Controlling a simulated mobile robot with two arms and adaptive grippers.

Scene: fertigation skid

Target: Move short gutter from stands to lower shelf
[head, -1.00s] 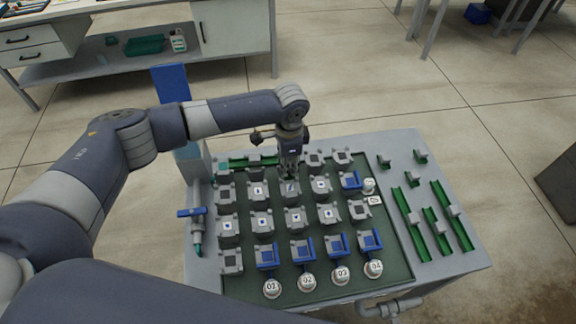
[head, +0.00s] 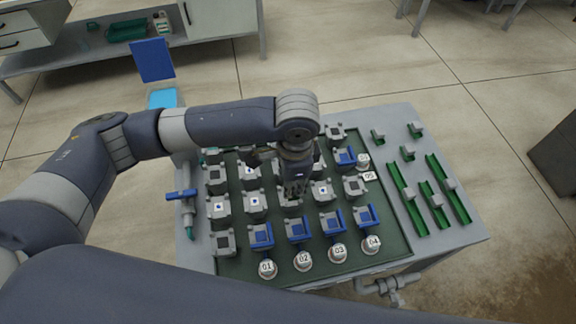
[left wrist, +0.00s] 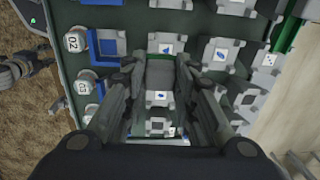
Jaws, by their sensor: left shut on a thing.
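My left gripper (head: 295,193) is above the middle of the block-covered panel (head: 320,262). In the left wrist view its fingers are closed around a dark green piece (left wrist: 160,70), which looks like the short gutter; its ends are hard to make out. The head view mostly hides this piece behind the gripper. Small stands (head: 378,137), grey with some green, are at the table's far right and look empty. A bench at the upper left has a low shelf (head: 85,58), with a green tray (head: 127,30) on it. My right gripper is not in view.
Other green gutters (head: 440,173) with grey clips lie on the table's right side. Grey and blue blocks and numbered round knobs (head: 267,269) cover the panel. A blue-handled valve (head: 182,196) stands at its left.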

